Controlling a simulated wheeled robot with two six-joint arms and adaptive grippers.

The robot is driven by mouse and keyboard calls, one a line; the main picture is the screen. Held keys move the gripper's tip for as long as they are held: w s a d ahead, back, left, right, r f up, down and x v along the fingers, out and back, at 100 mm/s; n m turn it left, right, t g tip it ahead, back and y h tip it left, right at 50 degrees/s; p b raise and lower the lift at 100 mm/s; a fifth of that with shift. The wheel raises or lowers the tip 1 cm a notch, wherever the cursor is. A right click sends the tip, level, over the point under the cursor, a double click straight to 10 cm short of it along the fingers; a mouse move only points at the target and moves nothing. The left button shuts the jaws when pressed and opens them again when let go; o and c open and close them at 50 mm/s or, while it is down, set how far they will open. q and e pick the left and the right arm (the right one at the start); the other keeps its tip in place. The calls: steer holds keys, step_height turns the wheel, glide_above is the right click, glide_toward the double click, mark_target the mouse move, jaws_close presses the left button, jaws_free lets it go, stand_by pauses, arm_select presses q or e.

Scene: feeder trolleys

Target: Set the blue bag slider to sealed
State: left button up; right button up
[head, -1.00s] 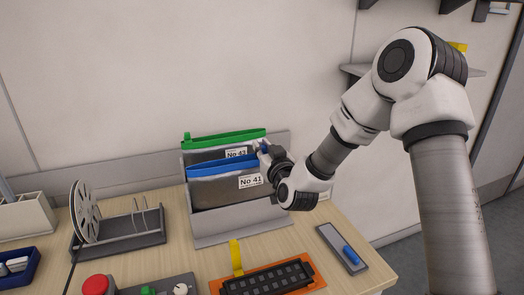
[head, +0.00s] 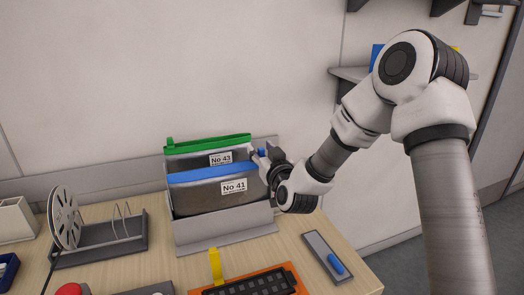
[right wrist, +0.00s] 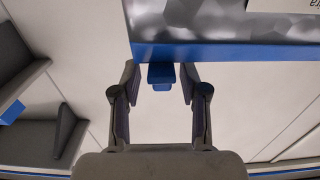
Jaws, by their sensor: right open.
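The blue bag (head: 205,194) is a clear pouch with a blue top strip and a "No 41" label. It stands at the front of a grey holder (head: 215,238). A small blue slider (head: 261,153) shows at the right end of the strip. In the right wrist view the slider (right wrist: 161,75) sticks out past the strip (right wrist: 230,52), between my fingertips. My right gripper (head: 263,162) is at that end of the bag. Its fingers (right wrist: 160,84) are open, with a gap on each side of the slider. My left gripper is out of view.
A green-topped bag (head: 208,144) labelled "No 43" stands just behind. A reel on a rack (head: 100,238) is at the left. A grey plate with a blue piece (head: 335,264) lies at the front right. A wall shelf (head: 350,74) is behind my arm.

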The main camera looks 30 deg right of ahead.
steer(key=v, duration=0.7)
steer(key=shift+s, duration=0.25)
